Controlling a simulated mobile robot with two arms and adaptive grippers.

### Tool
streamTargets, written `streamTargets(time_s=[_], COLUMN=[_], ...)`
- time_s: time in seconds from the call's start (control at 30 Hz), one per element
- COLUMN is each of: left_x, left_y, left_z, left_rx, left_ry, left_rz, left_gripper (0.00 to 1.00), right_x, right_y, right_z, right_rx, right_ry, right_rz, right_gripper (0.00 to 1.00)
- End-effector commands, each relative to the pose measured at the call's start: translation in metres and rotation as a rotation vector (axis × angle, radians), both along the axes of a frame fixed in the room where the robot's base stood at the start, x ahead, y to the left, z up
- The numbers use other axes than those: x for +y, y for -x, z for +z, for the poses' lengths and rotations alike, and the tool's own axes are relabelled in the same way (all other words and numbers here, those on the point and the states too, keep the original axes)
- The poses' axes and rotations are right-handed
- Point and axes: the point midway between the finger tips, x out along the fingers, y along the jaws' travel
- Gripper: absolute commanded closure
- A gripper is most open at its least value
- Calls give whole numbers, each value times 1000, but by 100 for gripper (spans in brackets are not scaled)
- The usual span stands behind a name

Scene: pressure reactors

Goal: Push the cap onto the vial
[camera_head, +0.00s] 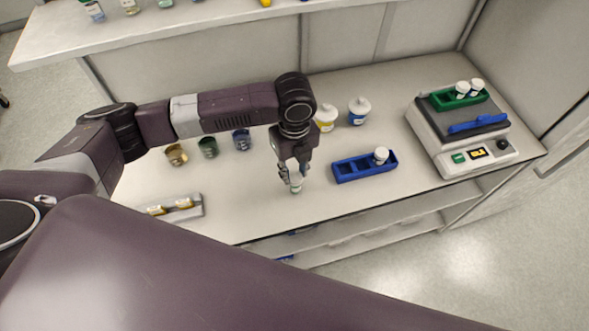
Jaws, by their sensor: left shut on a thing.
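My left gripper (293,178) points down over the bench, in front of the white bottles. It is shut on a small white cap (296,181). Directly below the cap, a small pale greenish part of what looks like the vial (295,190) shows at bench level. The fingers hide much of both, and I cannot tell whether the cap is seated. My right gripper is not in view.
A blue rack (349,173) with one white-capped vial (381,155) stands right of the gripper. Farther right is a balance-like device (447,146) carrying a green rack (447,103). White bottles (359,110) stand behind; several small jars (208,147) and a grey tray (186,213) are left.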

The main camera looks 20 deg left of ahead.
Motion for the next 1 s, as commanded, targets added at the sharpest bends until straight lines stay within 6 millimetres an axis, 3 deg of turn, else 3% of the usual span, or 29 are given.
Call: streamTargets(time_s=[0.17, 0.2, 0.33, 0.57, 0.7, 1.0], left_x=[0, 0, 0, 0, 0, 0], left_y=[0, 0, 0, 0, 0, 0], left_z=[0, 0, 0, 0, 0, 1], left_rx=[0, 0, 0, 0, 0, 0], left_ry=[0, 0, 0, 0, 0, 0], left_rz=[0, 0, 0, 0, 0, 0], left_gripper=[80, 69, 55, 52, 36, 36], right_x=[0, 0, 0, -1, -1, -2], right_y=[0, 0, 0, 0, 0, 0], right_z=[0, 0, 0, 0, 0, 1], right_rx=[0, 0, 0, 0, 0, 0], right_ry=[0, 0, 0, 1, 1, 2], right_rz=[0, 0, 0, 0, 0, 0], right_gripper=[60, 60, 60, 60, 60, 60])
